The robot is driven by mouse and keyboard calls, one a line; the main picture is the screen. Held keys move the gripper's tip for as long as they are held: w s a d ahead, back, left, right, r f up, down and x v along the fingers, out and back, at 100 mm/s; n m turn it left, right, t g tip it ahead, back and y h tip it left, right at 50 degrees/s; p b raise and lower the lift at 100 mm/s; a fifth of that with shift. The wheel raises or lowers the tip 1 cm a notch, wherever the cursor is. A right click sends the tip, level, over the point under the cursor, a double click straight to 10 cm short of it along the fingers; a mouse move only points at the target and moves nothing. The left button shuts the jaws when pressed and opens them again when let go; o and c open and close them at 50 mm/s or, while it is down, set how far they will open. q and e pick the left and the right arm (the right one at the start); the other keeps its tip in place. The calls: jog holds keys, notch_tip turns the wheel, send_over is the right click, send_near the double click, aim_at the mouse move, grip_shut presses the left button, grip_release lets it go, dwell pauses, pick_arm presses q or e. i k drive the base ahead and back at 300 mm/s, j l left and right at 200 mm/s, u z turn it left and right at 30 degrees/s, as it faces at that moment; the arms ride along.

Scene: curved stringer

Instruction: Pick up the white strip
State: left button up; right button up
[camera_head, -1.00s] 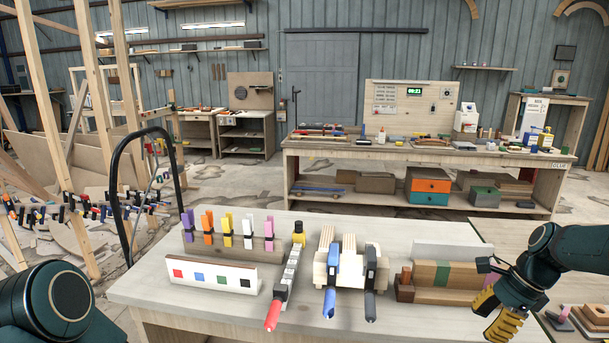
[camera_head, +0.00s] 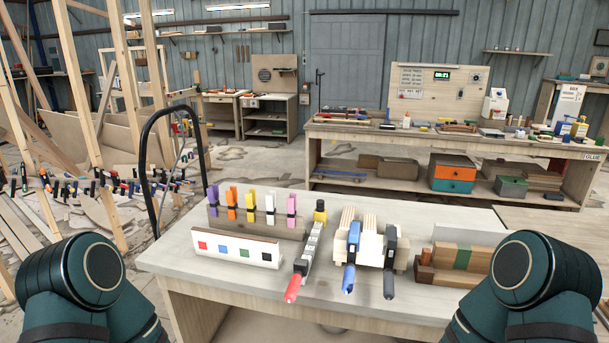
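A white strip (camera_head: 271,202) stands upright in a wooden holder (camera_head: 258,226) on the workbench, between a yellow strip (camera_head: 251,202) to its left and a pink strip (camera_head: 291,204) to its right. Each strip has a dark band near its middle. An orange strip (camera_head: 232,203) and a purple strip (camera_head: 214,199) stand farther left. Neither gripper is in view; only dark teal links of my arms show at the lower left and lower right corners.
A white-faced board (camera_head: 223,247) with coloured squares stands in front of the holder. A red-handled clamp (camera_head: 307,256), a blue-handled clamp (camera_head: 351,255) and a dark-handled clamp (camera_head: 389,262) lie to the right. Wooden blocks (camera_head: 461,257) stand farther right. The bench's left front is bare.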

aim_at(453, 233)
jog(key=z, duration=1.15)
